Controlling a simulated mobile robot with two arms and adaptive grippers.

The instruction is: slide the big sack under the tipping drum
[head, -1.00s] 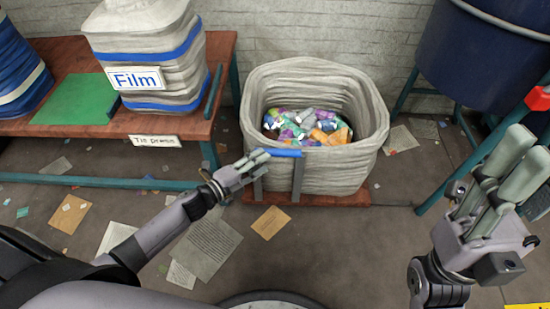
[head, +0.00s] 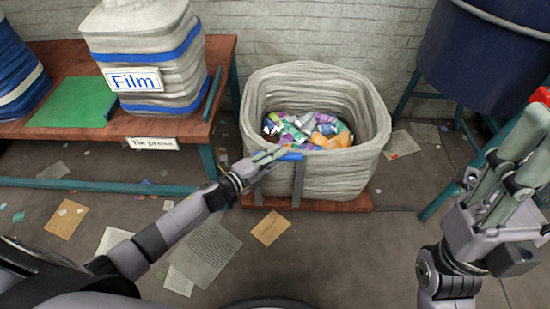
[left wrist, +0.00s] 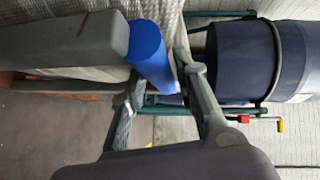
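The big sack (head: 340,175) is a whitish, open-topped woven bag with colourful scraps inside. It stands upright on a low reddish-brown base with grey uprights and a blue handle (head: 291,157) at its front. The dark blue tipping drum (head: 480,60) hangs on a teal stand at the right; it also shows in the left wrist view (left wrist: 240,60). My left gripper (head: 270,156) is at the handle's left end. In the left wrist view its fingers are apart, with the blue handle (left wrist: 150,55) reaching between them. My right gripper (head: 530,140) is open and empty, at the right.
A wooden bench (head: 190,125) with a "Film" sack (head: 150,60) and a green mat (head: 75,101) stands left of the big sack. Papers (head: 270,228) lie on the floor. The floor between sack and drum stand (head: 450,190) is mostly clear.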

